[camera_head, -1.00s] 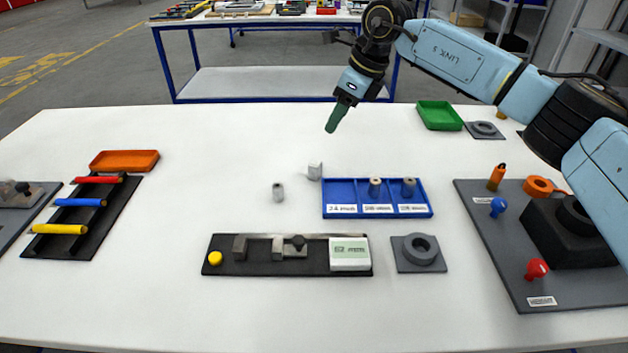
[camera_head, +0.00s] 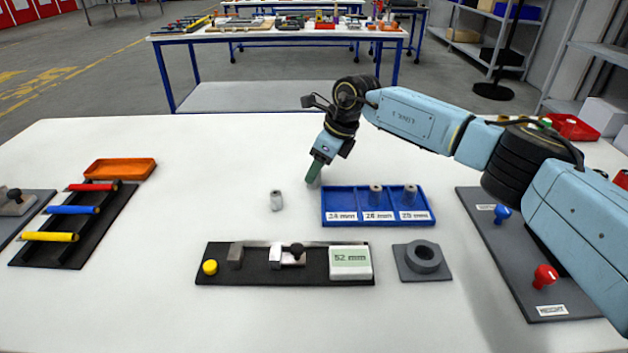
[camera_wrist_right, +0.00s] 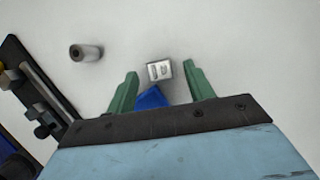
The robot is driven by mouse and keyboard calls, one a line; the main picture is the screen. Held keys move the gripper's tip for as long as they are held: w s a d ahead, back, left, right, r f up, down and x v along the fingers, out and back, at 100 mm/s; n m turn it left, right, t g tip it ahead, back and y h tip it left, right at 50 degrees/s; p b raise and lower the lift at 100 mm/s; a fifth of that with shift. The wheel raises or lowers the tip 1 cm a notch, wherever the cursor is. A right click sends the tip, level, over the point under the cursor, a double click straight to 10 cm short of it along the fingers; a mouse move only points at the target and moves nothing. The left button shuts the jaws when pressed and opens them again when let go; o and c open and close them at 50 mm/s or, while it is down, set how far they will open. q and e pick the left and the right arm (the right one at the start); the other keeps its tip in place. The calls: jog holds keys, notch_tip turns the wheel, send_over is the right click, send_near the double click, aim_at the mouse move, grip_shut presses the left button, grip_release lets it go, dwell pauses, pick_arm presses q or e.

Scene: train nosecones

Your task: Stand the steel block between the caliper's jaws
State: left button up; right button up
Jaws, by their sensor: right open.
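The caliper (camera_head: 284,272) lies at the front centre on a black base. Its fixed grey jaw (camera_head: 235,257) and its sliding jaw (camera_head: 277,256) stand apart with nothing between them, and its display (camera_head: 350,259) reads 52 mm. My right gripper (camera_head: 313,174) points down over the table behind the blue tray's left end. In the right wrist view, its green fingers (camera_wrist_right: 158,88) are open, and the small steel block (camera_wrist_right: 160,72), with markings on top, lies just beyond and between the tips. In the head view the fingers mostly hide the block. My left gripper is out of view.
A grey cylinder (camera_head: 276,200) stands alone left of the blue tray (camera_head: 376,223), which holds two more cylinders. A grey ring plate (camera_head: 422,261) is right of the caliper. An orange tray (camera_head: 121,168) and a rack of coloured rods (camera_head: 105,224) are at the left.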

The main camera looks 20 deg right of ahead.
jog(key=shift+w+a+f, duration=0.2)
jog(key=shift+f, duration=0.4)
jog(key=shift+r, duration=0.1)
grip_shut()
